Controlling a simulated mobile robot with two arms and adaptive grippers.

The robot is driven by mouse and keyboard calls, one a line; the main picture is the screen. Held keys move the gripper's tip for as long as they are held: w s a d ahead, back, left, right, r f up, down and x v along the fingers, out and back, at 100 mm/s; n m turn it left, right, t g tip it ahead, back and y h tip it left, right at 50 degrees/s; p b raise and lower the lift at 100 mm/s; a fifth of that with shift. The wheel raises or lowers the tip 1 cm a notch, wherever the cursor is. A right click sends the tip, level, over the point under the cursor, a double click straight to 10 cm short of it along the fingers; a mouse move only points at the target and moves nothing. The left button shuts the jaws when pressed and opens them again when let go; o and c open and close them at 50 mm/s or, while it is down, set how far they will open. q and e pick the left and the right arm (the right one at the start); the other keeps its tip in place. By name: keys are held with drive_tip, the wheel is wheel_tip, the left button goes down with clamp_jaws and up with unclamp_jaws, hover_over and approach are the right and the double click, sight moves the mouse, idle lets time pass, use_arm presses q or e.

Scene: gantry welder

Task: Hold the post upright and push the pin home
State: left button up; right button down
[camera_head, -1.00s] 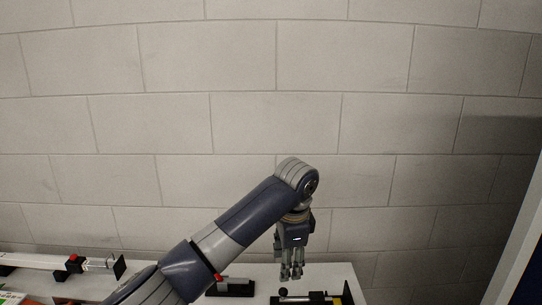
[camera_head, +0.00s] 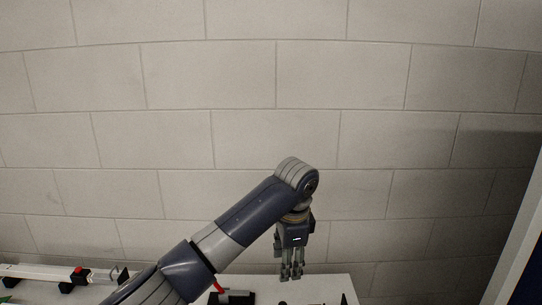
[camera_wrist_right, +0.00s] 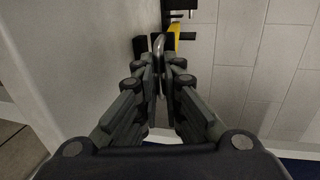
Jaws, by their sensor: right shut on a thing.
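My right gripper (camera_wrist_right: 163,66) fills the right wrist view and is shut on a grey metal rod (camera_wrist_right: 158,44) with a rounded end. The rod runs between its fingertips; its lower part is hidden by the fingers. A long white bar (camera_head: 40,273) lies flat at the left of the head view. I cannot tell which piece is the post or the pin.
On the white table (camera_head: 328,285) stand a black block (camera_head: 238,297) and a red piece (camera_head: 218,287). Black and yellow parts (camera_wrist_right: 173,38) lie just beyond the right fingertips. A pale block wall (camera_head: 270,130) stands behind.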

drive_tip(key=shift+w+r+p, duration=0.25)
drive_tip(key=shift+r+p, duration=0.95)
drive_tip(key=shift+p, duration=0.5)
drive_tip(key=shift+w+r+p, duration=0.2)
drive_tip(key=shift+r+p, duration=1)
drive_tip(key=shift+p, duration=0.45)
drive_tip(key=r+p, duration=0.1)
drive_tip(key=p, duration=0.1)
drive_tip(key=r+p, duration=0.2)
drive_tip(key=p, duration=0.1)
drive_tip(key=shift+w+g, duration=0.4)
drive_tip(key=shift+w+r, duration=0.1)
drive_tip(key=shift+w, duration=0.05)
drive_tip(key=shift+g, duration=0.4)
drive_tip(key=shift+w+r+b, duration=0.1)
drive_tip(key=shift+w+r, duration=0.2)
drive_tip(key=shift+r, duration=0.4)
drive_tip(key=shift+w+r+b, duration=0.1)
drive_tip(key=shift+w+r, duration=0.15)
drive_tip(key=shift+r, duration=0.5)
drive_tip(key=shift+w+r+b, duration=0.1)
drive_tip(key=shift+w+r, duration=0.2)
drive_tip(key=shift+r, duration=0.4)
